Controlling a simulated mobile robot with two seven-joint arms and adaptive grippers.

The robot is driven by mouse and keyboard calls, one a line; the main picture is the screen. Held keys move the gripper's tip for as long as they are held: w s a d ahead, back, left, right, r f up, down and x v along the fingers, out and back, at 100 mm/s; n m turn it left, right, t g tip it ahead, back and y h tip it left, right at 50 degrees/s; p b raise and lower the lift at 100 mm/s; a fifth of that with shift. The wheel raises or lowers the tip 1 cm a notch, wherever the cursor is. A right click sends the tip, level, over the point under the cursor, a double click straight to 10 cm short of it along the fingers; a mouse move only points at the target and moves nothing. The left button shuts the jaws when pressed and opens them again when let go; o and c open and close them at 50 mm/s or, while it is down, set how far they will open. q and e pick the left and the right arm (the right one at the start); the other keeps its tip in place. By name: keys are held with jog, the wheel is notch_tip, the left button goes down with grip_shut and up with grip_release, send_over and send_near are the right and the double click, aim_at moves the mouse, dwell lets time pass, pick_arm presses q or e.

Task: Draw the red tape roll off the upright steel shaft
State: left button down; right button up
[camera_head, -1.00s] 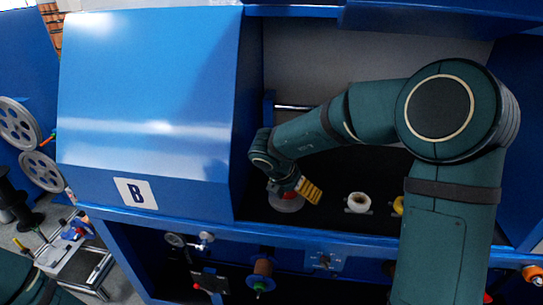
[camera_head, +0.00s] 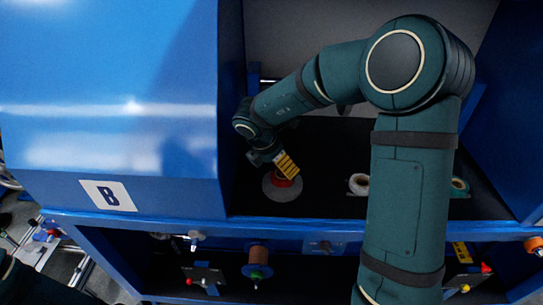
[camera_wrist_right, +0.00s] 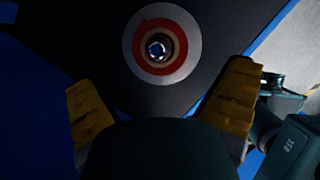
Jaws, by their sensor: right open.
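The red tape roll (camera_head: 281,180) lies on a pale grey round disc (camera_head: 271,192) on the dark shelf of the blue machine. In the right wrist view the roll (camera_wrist_right: 138,50) shows end-on as a red ring with a tan core. The bright end of the steel shaft (camera_wrist_right: 158,48) sits in its centre. My right gripper (camera_head: 288,165) is open, its yellow fingers over the roll and partly hiding it in the head view. In the wrist view the open fingers (camera_wrist_right: 161,80) stand wide apart, with the roll ahead between them, apart from both. My left gripper is not seen.
A white roll (camera_head: 359,184) stands to the right on the shelf, with another roll (camera_head: 459,186) beyond my arm. The blue cover marked B (camera_head: 108,196) closes in the left side. A brown spool (camera_head: 259,256) hangs below the blue front edge (camera_head: 300,226).

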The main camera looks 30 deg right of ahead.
aim_at(279, 183)
jog(key=b+x, duration=0.1)
jog(key=x, duration=0.5)
jog(key=shift+d+f, duration=0.2)
jog(key=shift+f, duration=0.15)
jog(key=c, duration=1.1)
